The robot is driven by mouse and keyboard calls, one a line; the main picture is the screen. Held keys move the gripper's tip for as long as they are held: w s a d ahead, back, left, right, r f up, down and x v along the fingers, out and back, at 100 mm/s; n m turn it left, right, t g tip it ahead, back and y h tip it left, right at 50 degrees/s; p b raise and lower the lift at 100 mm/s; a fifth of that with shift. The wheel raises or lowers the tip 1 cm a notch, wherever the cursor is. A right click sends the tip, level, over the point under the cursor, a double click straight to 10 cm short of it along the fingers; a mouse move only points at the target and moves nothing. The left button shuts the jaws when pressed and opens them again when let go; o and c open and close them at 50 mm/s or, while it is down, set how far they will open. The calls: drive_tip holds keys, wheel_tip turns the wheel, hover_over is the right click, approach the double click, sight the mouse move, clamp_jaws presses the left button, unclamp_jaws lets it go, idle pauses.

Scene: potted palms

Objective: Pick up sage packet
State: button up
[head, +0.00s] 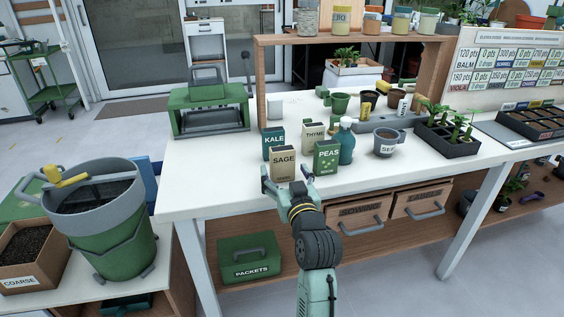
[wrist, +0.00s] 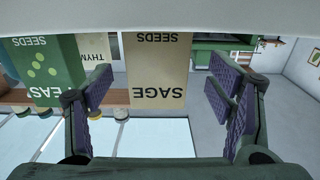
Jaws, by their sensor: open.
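The sage packet (head: 283,164) is a beige upright box standing near the front edge of the white bench. It also shows upside down in the wrist view (wrist: 157,75), centred between the fingers. My gripper (head: 289,187) is open at the bench's front edge, in front of the packet. In the wrist view my gripper (wrist: 160,105) has a finger on each side of the packet, with a gap on both sides. Nothing is held.
The green peas packet (head: 326,158) stands close to the right of the sage packet. The white bench (head: 215,175) is clear to the left.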

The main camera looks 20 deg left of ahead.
sight(284, 169)
drive_tip(key=p+x, duration=0.1)
drive_tip(key=x, duration=0.3)
drive_tip(key=shift+w+a+f, duration=0.1)
drive_tip(key=shift+w, duration=0.25)
drive_tip(key=c, duration=1.1)
